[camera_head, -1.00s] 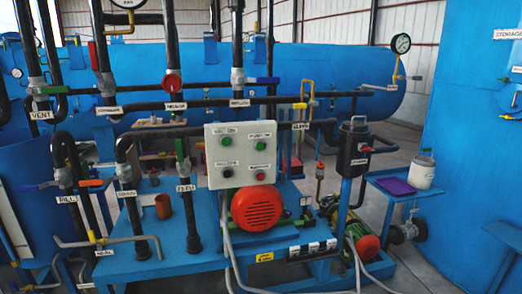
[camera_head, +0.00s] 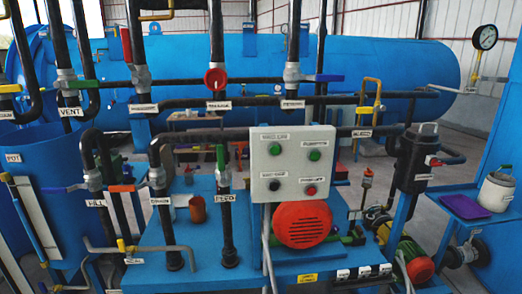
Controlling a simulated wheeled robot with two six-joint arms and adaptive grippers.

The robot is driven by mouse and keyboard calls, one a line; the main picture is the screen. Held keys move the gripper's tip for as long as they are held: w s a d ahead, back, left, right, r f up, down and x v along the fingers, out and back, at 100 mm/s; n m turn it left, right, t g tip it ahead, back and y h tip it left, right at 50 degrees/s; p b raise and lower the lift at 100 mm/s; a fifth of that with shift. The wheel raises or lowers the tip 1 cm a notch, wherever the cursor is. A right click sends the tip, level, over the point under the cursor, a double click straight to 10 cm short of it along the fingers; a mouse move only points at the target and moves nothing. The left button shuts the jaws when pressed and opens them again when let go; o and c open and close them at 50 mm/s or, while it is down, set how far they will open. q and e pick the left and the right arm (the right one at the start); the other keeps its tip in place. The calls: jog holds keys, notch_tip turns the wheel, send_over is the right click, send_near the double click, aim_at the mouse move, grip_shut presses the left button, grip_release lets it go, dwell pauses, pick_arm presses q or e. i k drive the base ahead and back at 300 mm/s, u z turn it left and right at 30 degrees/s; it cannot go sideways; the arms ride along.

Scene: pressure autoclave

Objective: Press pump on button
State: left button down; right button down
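A light grey control box (camera_head: 292,170) stands upright near the middle of the camera_head view. It carries two green buttons in its upper row, a left one (camera_head: 275,149) and a right one (camera_head: 315,154). Below them are a black button or knob (camera_head: 275,185) and a red button (camera_head: 310,190). Each has a small white label, too blurred to read surely, so I cannot tell which is the pump on button. Neither of my grippers is in view.
A red round motor cover (camera_head: 302,225) sits directly below the box. Black labelled pipes with coloured valve handles stand left of it, including a green handle (camera_head: 220,157). A black cylinder (camera_head: 416,160) stands to the right. A blue tank (camera_head: 370,80) lies behind.

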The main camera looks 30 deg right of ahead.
aim_at(314, 156)
jog(key=z, duration=0.1)
jog(key=i, duration=1)
jog(key=z, duration=0.55)
